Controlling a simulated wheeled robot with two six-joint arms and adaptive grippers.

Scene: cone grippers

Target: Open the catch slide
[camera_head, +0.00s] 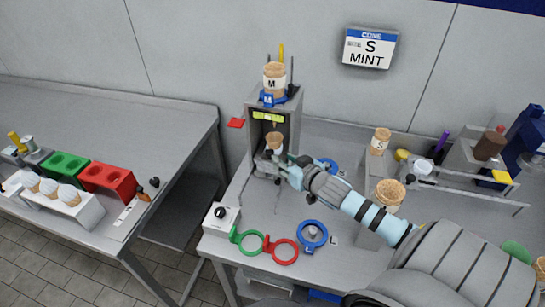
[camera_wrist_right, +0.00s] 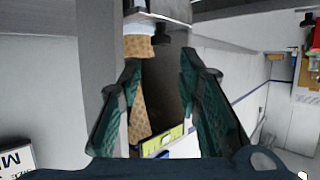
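A grey dispenser (camera_head: 255,108) stands at the back of the middle table, with a yellow-green strip (camera_head: 268,116) on its front. A red tab (camera_head: 236,122) sticks out at its left; I cannot tell which part is the catch slide. A cone (camera_head: 275,143) is at the dispenser's lower opening. My right gripper (camera_head: 287,172) is just below and right of that cone. In the right wrist view its two dark teal fingers (camera_wrist_right: 160,95) are apart, with the dispenser's dark opening between them and a cone (camera_wrist_right: 139,110) partly behind one finger. My left gripper is out of view.
Blue (camera_head: 312,234), red (camera_head: 281,251) and green (camera_head: 248,242) rings lie at the table's front. Cork-coloured cups (camera_head: 380,142) stand right. The left table (camera_head: 110,125) has a bare back area.

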